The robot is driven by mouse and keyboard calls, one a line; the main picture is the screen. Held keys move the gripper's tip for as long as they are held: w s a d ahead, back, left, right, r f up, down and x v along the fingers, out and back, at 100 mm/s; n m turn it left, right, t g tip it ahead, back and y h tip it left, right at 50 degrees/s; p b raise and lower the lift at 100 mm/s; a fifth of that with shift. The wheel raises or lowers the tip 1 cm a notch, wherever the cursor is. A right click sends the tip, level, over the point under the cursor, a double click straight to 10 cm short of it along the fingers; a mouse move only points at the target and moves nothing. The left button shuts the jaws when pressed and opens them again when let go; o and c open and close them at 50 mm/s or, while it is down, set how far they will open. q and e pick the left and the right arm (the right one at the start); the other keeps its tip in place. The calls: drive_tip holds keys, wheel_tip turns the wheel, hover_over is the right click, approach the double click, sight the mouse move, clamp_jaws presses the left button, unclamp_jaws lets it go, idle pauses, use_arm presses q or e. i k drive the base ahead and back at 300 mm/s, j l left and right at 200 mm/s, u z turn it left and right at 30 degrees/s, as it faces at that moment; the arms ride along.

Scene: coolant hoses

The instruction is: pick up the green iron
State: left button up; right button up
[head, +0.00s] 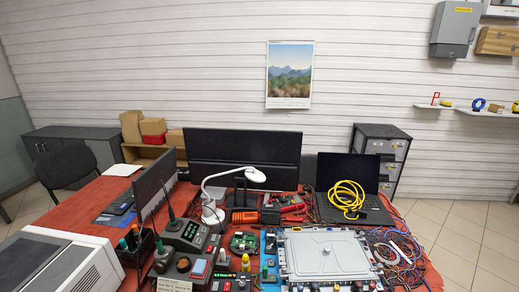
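Neither of my grippers is in the head view. I cannot clearly make out a green iron. A small green-tipped handle (123,243) stands upright in a dark holder (140,247) at the left of the red-covered table (75,222), but it is too small to tell what tool it is. A dark bench unit with knobs (186,235) stands right of the holder.
A grey-white machine (75,265) fills the front left. A white lamp (255,175) arches over the table before a wide black monitor (240,145). A large grey metal box (325,255) sits front centre, with tangled wires (395,247) beside it. A yellow cable coil (346,196) lies on a laptop.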

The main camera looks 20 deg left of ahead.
sight(161, 251)
drive_tip(key=u, duration=1.65)
